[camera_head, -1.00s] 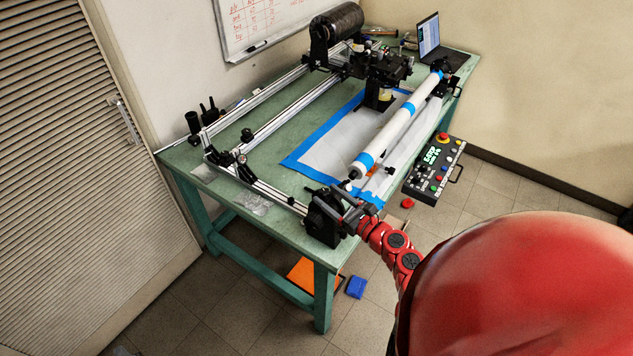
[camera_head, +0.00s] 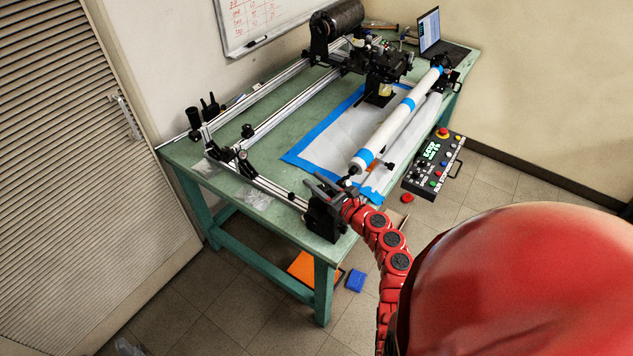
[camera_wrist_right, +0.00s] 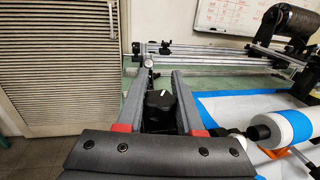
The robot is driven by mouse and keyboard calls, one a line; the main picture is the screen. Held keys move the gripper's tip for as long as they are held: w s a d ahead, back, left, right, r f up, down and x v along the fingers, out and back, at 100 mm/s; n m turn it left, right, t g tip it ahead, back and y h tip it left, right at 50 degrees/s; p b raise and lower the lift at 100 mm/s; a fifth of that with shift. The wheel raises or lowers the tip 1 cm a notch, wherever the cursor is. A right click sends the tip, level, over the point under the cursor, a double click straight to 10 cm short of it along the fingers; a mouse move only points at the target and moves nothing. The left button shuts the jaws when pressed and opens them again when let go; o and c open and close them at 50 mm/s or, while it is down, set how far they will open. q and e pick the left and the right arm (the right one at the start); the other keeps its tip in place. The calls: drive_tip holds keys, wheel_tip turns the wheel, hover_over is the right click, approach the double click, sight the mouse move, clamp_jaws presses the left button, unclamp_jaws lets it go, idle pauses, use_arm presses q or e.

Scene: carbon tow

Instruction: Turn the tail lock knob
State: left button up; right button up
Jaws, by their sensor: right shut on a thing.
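The black tail lock knob (camera_wrist_right: 160,100), with a small white mark on top, shows between my right gripper's two long grey fingers in the right wrist view. My right gripper (camera_wrist_right: 161,80) is shut on the knob. In the head view the right gripper (camera_head: 322,187) sits over the black tail block (camera_head: 323,218) at the near corner of the bench, and the knob is largely hidden there. The white roller (camera_head: 392,126) with blue bands extends from this end towards the back right. My left gripper is not in view.
The green bench (camera_head: 218,180) carries rails and a black carriage (camera_head: 383,72). A control box (camera_head: 434,165) with coloured buttons is at the bench's right side. A laptop (camera_head: 440,42) stands at the back. A blue block (camera_head: 355,281) lies on the floor.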

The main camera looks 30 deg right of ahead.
clamp_jaws()
